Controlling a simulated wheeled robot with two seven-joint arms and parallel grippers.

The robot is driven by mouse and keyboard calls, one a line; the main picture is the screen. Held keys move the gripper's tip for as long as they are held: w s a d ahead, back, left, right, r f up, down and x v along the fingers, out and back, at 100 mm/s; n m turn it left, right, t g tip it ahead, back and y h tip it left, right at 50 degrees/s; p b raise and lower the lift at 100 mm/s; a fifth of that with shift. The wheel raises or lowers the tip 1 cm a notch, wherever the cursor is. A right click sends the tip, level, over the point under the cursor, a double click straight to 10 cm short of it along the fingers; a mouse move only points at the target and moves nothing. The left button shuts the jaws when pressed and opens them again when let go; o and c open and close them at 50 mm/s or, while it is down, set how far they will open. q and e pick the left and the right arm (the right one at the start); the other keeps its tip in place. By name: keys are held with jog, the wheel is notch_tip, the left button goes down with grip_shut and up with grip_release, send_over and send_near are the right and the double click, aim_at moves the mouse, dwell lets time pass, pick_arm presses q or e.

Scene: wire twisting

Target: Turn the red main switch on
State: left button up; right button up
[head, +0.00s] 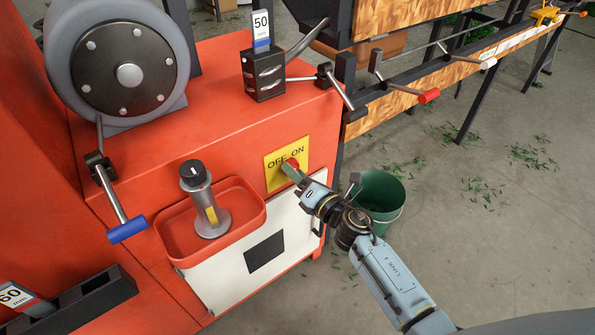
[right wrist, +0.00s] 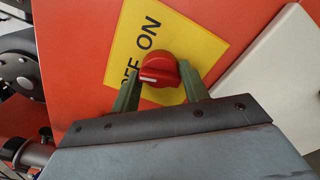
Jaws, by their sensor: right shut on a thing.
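The red main switch (head: 292,163) is a round knob on a yellow plate (head: 275,176) marked OFF and ON, on the front of the red machine. In the right wrist view the knob (right wrist: 160,68) sits between the two green fingers of my right gripper (right wrist: 161,88). The fingers are shut on it, one on each side. Its white mark (right wrist: 148,79) lies on the knob's left side in that view, near the OFF lettering. In the head view my right gripper (head: 291,172) reaches the plate from the lower right and partly hides the knob. My left gripper is not in view.
A red tray (head: 259,217) holding a grey metal cylinder (head: 207,206) sticks out left of the switch. A white door (head: 225,285) is below. A green bucket (head: 380,195) stands on the floor behind my right arm. Blue-handled (head: 128,230) and red-handled (head: 428,96) levers stick out nearby.

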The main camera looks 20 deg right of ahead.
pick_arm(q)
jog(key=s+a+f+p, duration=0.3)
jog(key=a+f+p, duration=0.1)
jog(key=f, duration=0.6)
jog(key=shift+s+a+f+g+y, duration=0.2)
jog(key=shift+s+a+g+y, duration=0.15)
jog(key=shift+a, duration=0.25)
pick_arm(e)
jog(key=shift+m, duration=5.9)
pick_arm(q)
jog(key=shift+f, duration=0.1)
pick_arm(e)
jog(key=o, duration=0.9)
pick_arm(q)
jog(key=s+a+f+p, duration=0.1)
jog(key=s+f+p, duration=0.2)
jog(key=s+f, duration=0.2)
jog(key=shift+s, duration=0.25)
pick_arm(e)
jog(key=v, duration=1.3)
jog(key=shift+s, duration=0.2)
